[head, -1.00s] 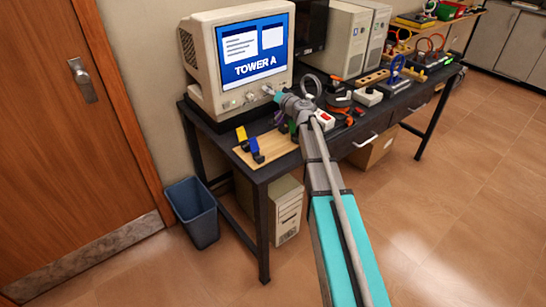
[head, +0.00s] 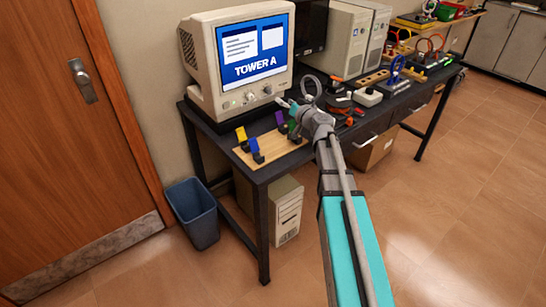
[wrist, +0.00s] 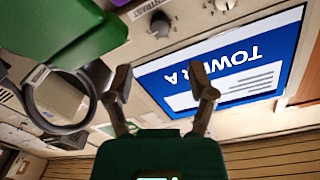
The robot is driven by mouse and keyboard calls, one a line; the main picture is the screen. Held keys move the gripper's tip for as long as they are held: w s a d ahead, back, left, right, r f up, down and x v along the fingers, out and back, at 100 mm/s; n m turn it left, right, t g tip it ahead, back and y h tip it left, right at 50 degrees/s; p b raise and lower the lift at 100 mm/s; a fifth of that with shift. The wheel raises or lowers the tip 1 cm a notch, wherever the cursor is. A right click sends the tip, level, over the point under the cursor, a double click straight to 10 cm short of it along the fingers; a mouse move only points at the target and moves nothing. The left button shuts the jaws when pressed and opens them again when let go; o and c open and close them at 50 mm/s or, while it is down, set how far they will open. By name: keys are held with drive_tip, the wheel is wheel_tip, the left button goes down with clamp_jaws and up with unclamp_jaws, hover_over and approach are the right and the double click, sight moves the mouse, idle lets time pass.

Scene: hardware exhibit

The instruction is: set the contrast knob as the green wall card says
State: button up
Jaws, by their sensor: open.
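Another knob (wrist: 222,4) is cut off at the top edge. In the head view, a row of small knobs (head: 249,96) sits under the monitor's screen. My gripper (head: 284,102) is just right of and in front of this row, apart from it. Its fingers (wrist: 161,80) are open and empty in the wrist view. I see no green wall card.
The beige monitor (head: 205,75) shows "TOWER A" on its blue screen. A wooden board (head: 268,150) with coloured stands is at the table's front left. A dark ring (wrist: 60,98) and a green object (wrist: 65,35) are close beside my gripper. A blue bin (head: 193,213) stands on the floor.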

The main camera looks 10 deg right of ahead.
drive_tip(key=v, duration=0.5)
drive_tip(key=shift+s+a, duration=0.1)
drive_tip(key=shift+s, duration=0.05)
drive_tip(key=s+a+f+n+g+p, duration=0.1)
drive_tip(key=s+a+g+p, duration=0.1)
drive_tip(key=s+a+g, duration=0.1)
drive_tip(key=s+a+f+n+g+p, duration=0.1)
drive_tip(key=s+a+g+p, duration=0.2)
drive_tip(key=a, duration=0.1)
drive_tip(key=s+a+f+n+g+p, duration=0.1)
drive_tip(key=s+a+g+p, duration=0.1)
drive_tip(key=s+a+g, duration=0.1)
drive_tip(key=shift+s+a+f+p, duration=0.1)
drive_tip(key=shift+s+a+p, duration=0.25)
drive_tip(key=shift+s+a, duration=0.2)
drive_tip(key=s+g+p, duration=0.1)
drive_tip(key=s+g+h+p, duration=0.1)
drive_tip(key=s, duration=0.1)
drive_tip(key=s+f+g+p, duration=0.1)
drive_tip(key=s, duration=0.1)
drive_tip(key=shift+s+a+f, duration=0.1)
drive_tip(key=shift+s+a, duration=0.05)
drive_tip(key=shift+s, duration=0.05)
drive_tip(key=shift+s+d+f+m+g+h+p, duration=0.15)
drive_tip(key=shift+s+m+g+h+p, duration=0.1)
drive_tip(key=shift+s+h, duration=0.25)
drive_tip(key=shift+s+d+f+m+g+h+p, duration=0.15)
drive_tip(key=shift+s+g+h, duration=0.15)
drive_tip(key=shift+s, duration=0.25)
drive_tip(key=shift+r, duration=0.1)
